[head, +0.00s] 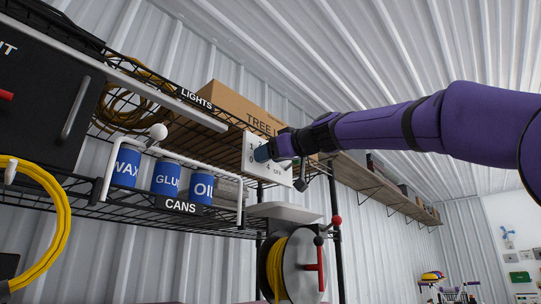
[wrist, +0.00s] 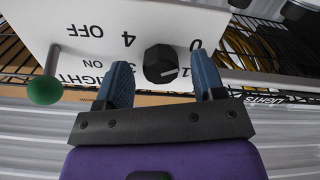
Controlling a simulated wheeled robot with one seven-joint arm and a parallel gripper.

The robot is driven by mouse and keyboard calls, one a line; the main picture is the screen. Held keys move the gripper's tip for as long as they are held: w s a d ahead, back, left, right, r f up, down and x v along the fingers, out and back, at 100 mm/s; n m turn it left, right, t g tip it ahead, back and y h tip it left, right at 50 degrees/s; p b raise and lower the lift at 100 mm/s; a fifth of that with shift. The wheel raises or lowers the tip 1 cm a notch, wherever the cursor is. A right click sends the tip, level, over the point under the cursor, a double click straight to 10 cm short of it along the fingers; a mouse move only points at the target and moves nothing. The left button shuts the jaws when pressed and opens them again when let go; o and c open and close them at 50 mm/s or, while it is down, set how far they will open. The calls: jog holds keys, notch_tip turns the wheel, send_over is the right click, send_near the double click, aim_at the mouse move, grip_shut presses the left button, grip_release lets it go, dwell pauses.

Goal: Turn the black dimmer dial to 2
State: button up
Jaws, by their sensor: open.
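The black dimmer dial (wrist: 161,63) is a faceted knob on a white panel (wrist: 95,25) with printed numbers, which appear upside down in the wrist view. A 4, a 0 and part of a 1 show around it; I cannot make out a 2. A white mark on the dial's face points toward the lower right of that view. My gripper (wrist: 160,62) is open, with one blue finger on each side of the dial; contact cannot be told. In the head view my gripper (head: 262,153) is at the white panel (head: 279,176) and hides the dial.
A lever with a green knob (wrist: 45,90) stands beside ON/OFF labels on the panel. A wire shelf holds blue cans (head: 166,178) behind a white rail (head: 200,163). A cardboard box (head: 228,105) is behind the panel; a hose reel (head: 298,265) hangs below.

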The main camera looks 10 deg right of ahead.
jog(key=c, duration=0.9)
jog(key=shift+m, duration=0.4)
jog(key=shift+s+a+r+m, duration=0.1)
jog(key=shift+m, duration=5.6)
jog(key=shift+s+a+r+m, duration=0.1)
jog(key=shift+m, duration=5.6)
jog(key=shift+w, duration=0.1)
